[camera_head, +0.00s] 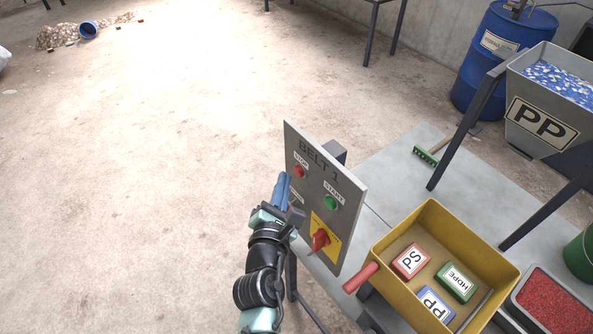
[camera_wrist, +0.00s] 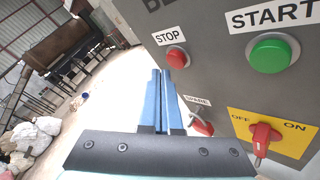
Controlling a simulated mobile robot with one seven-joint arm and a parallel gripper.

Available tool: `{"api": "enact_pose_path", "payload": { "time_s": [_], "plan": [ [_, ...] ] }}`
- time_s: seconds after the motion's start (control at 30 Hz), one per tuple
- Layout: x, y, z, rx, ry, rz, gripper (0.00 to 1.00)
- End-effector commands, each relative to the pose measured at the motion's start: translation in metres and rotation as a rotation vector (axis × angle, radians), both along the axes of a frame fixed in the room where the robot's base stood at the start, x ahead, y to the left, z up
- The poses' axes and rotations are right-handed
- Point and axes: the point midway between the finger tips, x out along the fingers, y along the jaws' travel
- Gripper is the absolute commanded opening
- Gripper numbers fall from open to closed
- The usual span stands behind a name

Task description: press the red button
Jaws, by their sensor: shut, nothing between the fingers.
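The red button (camera_head: 299,171) sits at the upper left of the grey "BELT 1" panel, under a STOP label. In the wrist view the red button (camera_wrist: 177,58) is round and domed, just above and right of my fingertips. My gripper (camera_head: 283,175) is in front of the panel's left part, its blue fingers shut together with nothing between them. In the wrist view my gripper (camera_wrist: 161,72) points past the panel face, with the tips close to the button's lower left. I cannot tell whether they touch it.
The panel also carries a green START button (camera_wrist: 270,53), a red OFF/ON rotary switch (camera_wrist: 264,135) on a yellow plate, and a red SPARE control (camera_wrist: 201,125). A yellow tray (camera_head: 384,246) with labelled blocks stands right of the panel. The floor at left is open.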

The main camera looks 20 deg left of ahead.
Motion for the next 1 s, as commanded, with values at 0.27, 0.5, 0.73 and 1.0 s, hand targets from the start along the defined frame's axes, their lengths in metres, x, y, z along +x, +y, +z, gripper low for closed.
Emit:
{"api": "enact_pose_path", "payload": {
  "time_s": [0.27,0.5,0.73,1.0],
  "plan": [
    [0.0011,-0.0007,0.0007,0.0,0.0,0.0,0.0],
    [0.0069,-0.0051,0.001,0.0,0.0,0.0,0.0],
    [0.0069,-0.0053,0.0001,0.0,0.0,0.0,0.0],
    [0.0081,-0.0062,0.0006,0.0,0.0,0.0,0.0]
  ]
}}
